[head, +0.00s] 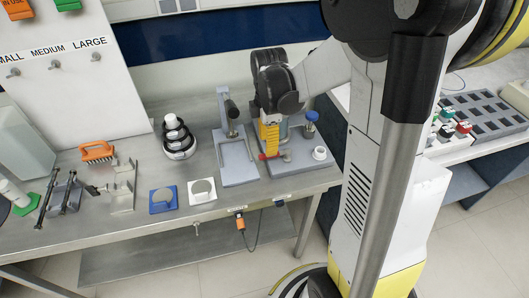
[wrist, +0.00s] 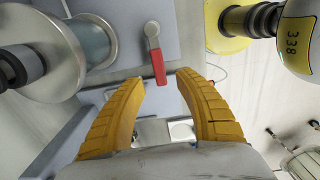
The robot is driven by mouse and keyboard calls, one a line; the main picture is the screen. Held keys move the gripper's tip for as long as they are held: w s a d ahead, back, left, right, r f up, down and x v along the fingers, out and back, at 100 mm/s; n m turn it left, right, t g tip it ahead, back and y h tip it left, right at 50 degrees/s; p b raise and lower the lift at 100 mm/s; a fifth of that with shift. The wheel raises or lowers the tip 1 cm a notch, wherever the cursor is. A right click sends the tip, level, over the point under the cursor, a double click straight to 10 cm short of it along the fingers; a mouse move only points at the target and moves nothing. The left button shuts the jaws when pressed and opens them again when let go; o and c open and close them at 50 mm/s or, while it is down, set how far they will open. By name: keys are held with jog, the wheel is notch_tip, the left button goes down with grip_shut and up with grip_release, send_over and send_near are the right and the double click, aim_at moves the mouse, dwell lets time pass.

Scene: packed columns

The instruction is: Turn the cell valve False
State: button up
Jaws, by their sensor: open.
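The cell valve is a small lever with a red handle (wrist: 159,67) on a round metal pivot, set on a grey block (wrist: 118,30). In the wrist view the handle points toward my gripper, its end near the gap between the fingertips. My gripper (wrist: 160,76) has two yellow curved fingers, spread apart and holding nothing. In the head view my gripper (head: 269,150) points down over the grey cell plate (head: 290,168), with a bit of the red handle (head: 263,157) by its tips. The fingers hide most of the valve there; contact cannot be told.
A blue knob (head: 311,117) and a white cup (head: 320,153) stand on the same plate, close to my gripper. A metal-handled fixture (head: 238,165) stands to the left. A glass cylinder with metal flanges (wrist: 90,40) is close by in the wrist view.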

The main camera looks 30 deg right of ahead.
aim_at(275, 157)
notch_tip(275, 157, down, 5)
jog(key=shift+r+b, duration=0.1)
jog(key=shift+b, duration=0.55)
jog(key=shift+c, duration=0.5)
grip_shut()
